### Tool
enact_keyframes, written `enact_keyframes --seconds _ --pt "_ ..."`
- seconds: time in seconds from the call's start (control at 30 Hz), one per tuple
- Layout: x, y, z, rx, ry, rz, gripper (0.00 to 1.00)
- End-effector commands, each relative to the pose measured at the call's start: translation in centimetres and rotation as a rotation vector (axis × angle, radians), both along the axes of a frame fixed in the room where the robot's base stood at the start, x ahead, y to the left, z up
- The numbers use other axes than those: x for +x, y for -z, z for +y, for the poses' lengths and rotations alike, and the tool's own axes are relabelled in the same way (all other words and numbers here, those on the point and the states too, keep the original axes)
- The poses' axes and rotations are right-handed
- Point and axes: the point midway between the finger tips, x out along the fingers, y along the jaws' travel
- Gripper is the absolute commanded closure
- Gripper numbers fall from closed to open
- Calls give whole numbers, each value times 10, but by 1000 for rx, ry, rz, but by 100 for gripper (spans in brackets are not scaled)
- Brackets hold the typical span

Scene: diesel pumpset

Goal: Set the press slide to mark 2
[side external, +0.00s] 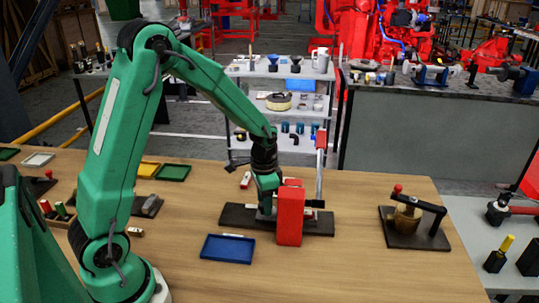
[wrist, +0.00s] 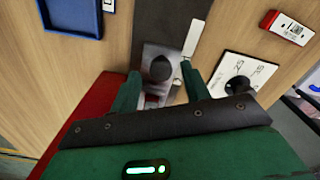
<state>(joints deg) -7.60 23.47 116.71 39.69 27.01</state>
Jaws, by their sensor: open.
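A dark base plate (side external: 235,216) on the wooden table carries a tall red block (side external: 290,212) and a pale upright post (side external: 320,175) with a red top. I take this to be the press. In the wrist view, a dark round knob (wrist: 161,68) sits on a metal plate (wrist: 152,52), apparently the slide. My gripper (wrist: 161,88) is open, with one green finger on each side of the knob. Contact with the knob cannot be told. It shows low behind the red block in the side view (side external: 267,208). No mark numbers on the slide are readable.
A blue tray (side external: 228,247) lies in front of the base. A white panel with a black dial (wrist: 238,85) is right of my fingers in the wrist view. A lever fixture (side external: 414,222) stands at the right; bare table lies between it and the press.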

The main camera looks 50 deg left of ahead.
Motion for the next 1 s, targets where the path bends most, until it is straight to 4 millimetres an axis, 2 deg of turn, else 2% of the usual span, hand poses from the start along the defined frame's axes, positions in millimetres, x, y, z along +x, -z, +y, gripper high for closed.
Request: enact_keyframes --seconds 0.27,0.7,1.0 --pt "0 -11 1 0 -1 -2 53" --pt "1 -64 0 1 0 -3 53" --pt "0 -78 0 1 1 -1 53"
